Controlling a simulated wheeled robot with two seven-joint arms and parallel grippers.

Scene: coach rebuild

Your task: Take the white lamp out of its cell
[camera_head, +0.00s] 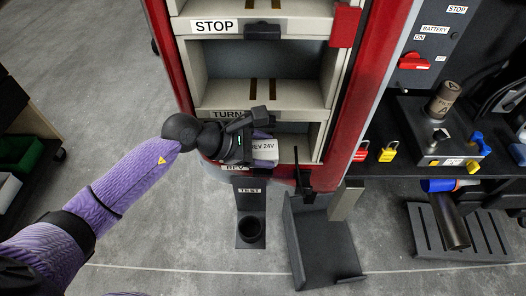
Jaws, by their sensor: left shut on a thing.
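The white lamp (264,150), a pale block marked "REV 24V", is at the mouth of the lowest cell (296,142) of the red-framed rack. My left gripper (258,138) reaches in from the left and is shut on the lamp. The gripper hides part of the lamp and the left part of the cell, so how deep the lamp sits cannot be told. A "REV" label (235,168) shows just below the gripper. My right gripper is not in view.
Cells marked "STOP" (214,26) and "TURN" (227,113) lie above. Below are a black "TEST" socket (250,230) and an empty dark tray (325,245). A dark bench with padlocks (388,152) and a battery panel stands right.

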